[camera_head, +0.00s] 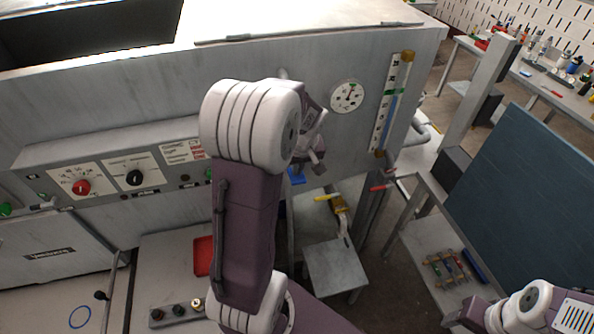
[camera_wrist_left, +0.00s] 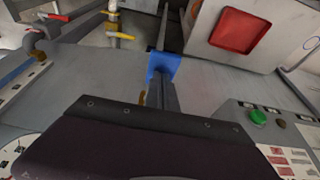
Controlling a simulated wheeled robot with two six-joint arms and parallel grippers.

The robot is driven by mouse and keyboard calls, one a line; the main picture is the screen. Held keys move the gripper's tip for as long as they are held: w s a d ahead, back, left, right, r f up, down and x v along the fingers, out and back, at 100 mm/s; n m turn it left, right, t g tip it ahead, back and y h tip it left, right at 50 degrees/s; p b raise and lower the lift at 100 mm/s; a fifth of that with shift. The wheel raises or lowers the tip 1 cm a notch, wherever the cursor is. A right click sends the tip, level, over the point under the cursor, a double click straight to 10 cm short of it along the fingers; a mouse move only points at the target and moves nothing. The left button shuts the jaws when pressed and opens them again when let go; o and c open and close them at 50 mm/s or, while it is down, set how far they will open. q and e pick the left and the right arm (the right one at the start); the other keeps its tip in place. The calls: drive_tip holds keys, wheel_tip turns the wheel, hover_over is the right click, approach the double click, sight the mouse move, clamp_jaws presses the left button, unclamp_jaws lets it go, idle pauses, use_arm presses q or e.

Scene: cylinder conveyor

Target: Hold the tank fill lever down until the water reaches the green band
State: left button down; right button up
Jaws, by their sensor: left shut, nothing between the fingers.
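The blue lever (camera_head: 297,176) sticks out from the machine front, partly hidden behind my left gripper. It also shows in the left wrist view (camera_wrist_left: 162,66). My left gripper (camera_head: 317,160) is shut and empty, with its fingertips (camera_wrist_left: 164,82) at the lever; I cannot tell if they touch. The water gauge (camera_head: 379,135) is an upright scale with a glass tube at the machine's right end. A blue column of water (camera_head: 392,112) shows in the tube, its top near the green band (camera_head: 388,92); the exact level is too small to tell. My right gripper is not in view.
A round dial (camera_head: 347,96) sits left of the gauge. A yellow-handled valve (camera_head: 327,197) and a red-handled valve (camera_head: 382,187) are below it. A panel with a red knob (camera_head: 81,187) is at the left. A workbench with bottles stands at the back right.

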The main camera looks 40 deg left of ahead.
sight(299, 178)
use_arm(q)
drive_tip(key=shift+s+d+f+t+y+b, duration=0.15)
drive_tip(key=shift+f+b, duration=0.3)
drive_tip(key=shift+b, duration=0.65)
drive_tip(key=shift+s+d+f+t+y+b, duration=0.2)
drive_tip(key=shift+f+b, duration=0.3)
drive_tip(key=shift+b, duration=0.6)
drive_tip(key=shift+d+f+t+y+b, duration=0.2)
drive_tip(key=shift+f+b, duration=0.25)
drive_tip(key=shift+b, duration=0.65)
drive_tip(key=shift+f+b, duration=0.1)
drive_tip(key=shift+b, duration=0.25)
drive_tip(key=shift+a+f+b, duration=0.1)
drive_tip(key=shift+f+b, duration=0.35)
drive_tip(key=shift+b, duration=0.2)
drive_tip(key=shift+s, duration=0.1)
